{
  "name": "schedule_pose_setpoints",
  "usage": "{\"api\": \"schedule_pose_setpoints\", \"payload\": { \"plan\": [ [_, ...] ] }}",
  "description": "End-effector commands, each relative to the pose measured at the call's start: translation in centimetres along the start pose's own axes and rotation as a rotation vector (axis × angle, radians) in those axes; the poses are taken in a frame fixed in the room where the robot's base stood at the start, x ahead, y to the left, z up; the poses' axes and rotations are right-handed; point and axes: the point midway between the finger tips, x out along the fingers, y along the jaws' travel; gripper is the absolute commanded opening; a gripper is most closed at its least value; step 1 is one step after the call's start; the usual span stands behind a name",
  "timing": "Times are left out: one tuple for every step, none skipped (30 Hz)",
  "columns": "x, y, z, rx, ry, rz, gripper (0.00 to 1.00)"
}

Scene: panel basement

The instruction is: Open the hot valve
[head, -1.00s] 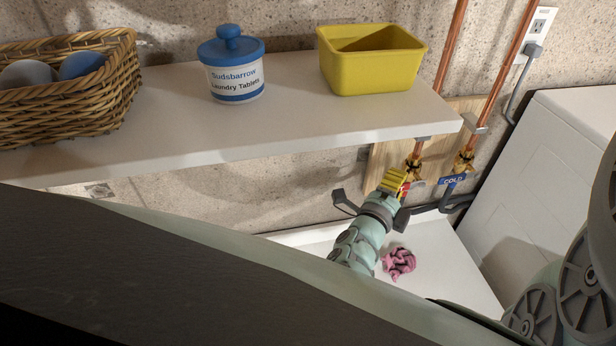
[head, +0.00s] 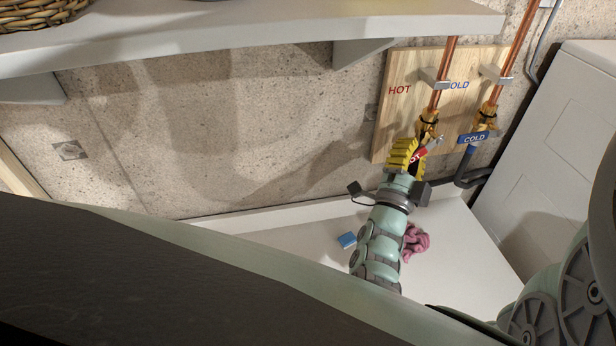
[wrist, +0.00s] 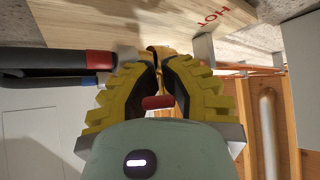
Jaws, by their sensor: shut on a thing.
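The hot valve (head: 427,127) is brass, on the left copper pipe in front of the wooden board. Its red handle (head: 418,154), with part of its lettering showing, sits slanted at my gripper (head: 405,154). In the wrist view the red handle (wrist: 157,102) lies between the yellow fingers of my gripper (wrist: 158,95), which are shut on it. The fingers hide part of the handle and valve. The cold valve's blue handle (head: 474,138), marked COLD, is to the right, apart from my gripper.
The wooden board (head: 395,125) carries the HOT lettering. A white shelf (head: 240,38) juts out above left. A white appliance (head: 555,170) stands at right. A pink cloth (head: 416,240) and a blue block (head: 347,240) lie below on the white surface. Dark hoses (wrist: 55,60) run beside the gripper.

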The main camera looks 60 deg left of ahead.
Motion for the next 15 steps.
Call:
{"api": "schedule_pose_setpoints", "payload": {
  "plan": [
    [-0.31,0.48,0.15,-0.009,0.0,-0.007,0.0],
    [-0.29,0.49,0.12,-0.015,0.0,-0.013,0.0],
    [-0.28,0.51,0.1,-0.022,0.0,-0.02,0.0],
    [-0.26,0.52,0.08,-0.026,0.0,-0.024,0.0],
    [-0.24,0.52,0.06,-0.03,0.0,-0.027,0.0],
    [-0.22,0.52,0.04,-0.034,0.0,-0.031,0.0],
    [-0.22,0.52,0.02,-0.036,0.0,-0.034,0.0],
    [-0.21,0.52,0.01,-0.038,0.0,-0.035,0.0],
    [-0.19,0.52,-0.01,-0.04,0.0,-0.037,0.0],
    [-0.18,0.52,-0.03,-0.041,0.0,-0.037,0.0],
    [-0.18,0.51,-0.04,-0.041,0.0,-0.038,0.0],
    [-0.17,0.51,-0.05,-0.042,0.0,-0.038,0.0],
    [-0.17,0.5,-0.06,-0.042,0.0,-0.038,0.0],
    [-0.16,0.5,-0.06,-0.041,0.0,-0.038,0.0],
    [-0.16,0.5,-0.07,-0.041,0.001,-0.037,0.0]
  ]
}}
